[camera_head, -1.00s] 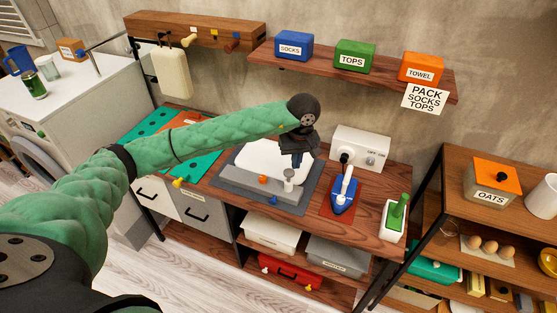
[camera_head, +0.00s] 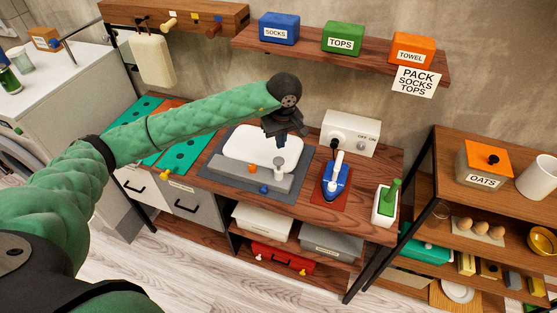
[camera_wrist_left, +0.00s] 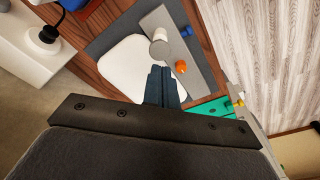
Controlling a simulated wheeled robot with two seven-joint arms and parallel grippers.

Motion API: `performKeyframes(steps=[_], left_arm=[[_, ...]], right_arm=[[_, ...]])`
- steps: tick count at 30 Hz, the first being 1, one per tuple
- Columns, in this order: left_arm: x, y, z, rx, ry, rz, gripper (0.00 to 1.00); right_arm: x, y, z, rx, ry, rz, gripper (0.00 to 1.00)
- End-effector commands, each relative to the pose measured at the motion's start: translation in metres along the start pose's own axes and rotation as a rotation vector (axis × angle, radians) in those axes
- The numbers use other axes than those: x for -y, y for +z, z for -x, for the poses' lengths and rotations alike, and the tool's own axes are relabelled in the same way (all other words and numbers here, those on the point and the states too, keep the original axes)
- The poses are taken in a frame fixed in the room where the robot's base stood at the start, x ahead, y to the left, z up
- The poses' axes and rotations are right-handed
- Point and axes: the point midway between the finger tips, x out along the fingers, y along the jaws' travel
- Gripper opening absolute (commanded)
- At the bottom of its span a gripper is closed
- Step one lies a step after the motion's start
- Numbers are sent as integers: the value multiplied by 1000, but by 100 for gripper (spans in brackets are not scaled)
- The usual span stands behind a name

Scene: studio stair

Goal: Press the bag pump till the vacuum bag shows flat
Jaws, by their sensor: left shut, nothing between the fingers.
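The vacuum bag (camera_head: 262,143) is a smooth white rounded pad on a dark grey mat (camera_head: 216,163); how thick it is I cannot tell. Along its front lies a grey bar (camera_head: 236,172) carrying the bag pump (camera_head: 279,166), a pale upright cylinder, with an orange knob (camera_head: 252,168) and a blue knob (camera_head: 264,189). My left gripper (camera_head: 283,143) is shut and empty, above the bag's right end, behind and above the pump. In the left wrist view its fingers (camera_wrist_left: 161,74) overlap the bag's edge, with the pump (camera_wrist_left: 159,45) beyond them, apart in the picture. My right gripper is out of view.
A blue iron (camera_head: 336,181) stands right of the mat, with a white ON/OFF box (camera_head: 350,133) behind it. A green-handled brush (camera_head: 389,202) is at the right end. A wooden shelf (camera_head: 340,55) with labelled boxes hangs above. A green mat (camera_head: 190,154) lies left.

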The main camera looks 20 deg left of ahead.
Motion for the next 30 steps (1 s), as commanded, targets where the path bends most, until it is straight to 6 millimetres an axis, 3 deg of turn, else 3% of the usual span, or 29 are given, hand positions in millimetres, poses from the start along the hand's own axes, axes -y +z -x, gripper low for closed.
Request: performKeyframes(steps=[5,21,30], left_arm=[[0,0,-7,1,0,-1,0],[0,0,-61,1,-1,0,0],[0,0,-70,0,0,0,0]], right_arm=[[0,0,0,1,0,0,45],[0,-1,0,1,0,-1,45],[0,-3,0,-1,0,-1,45]])
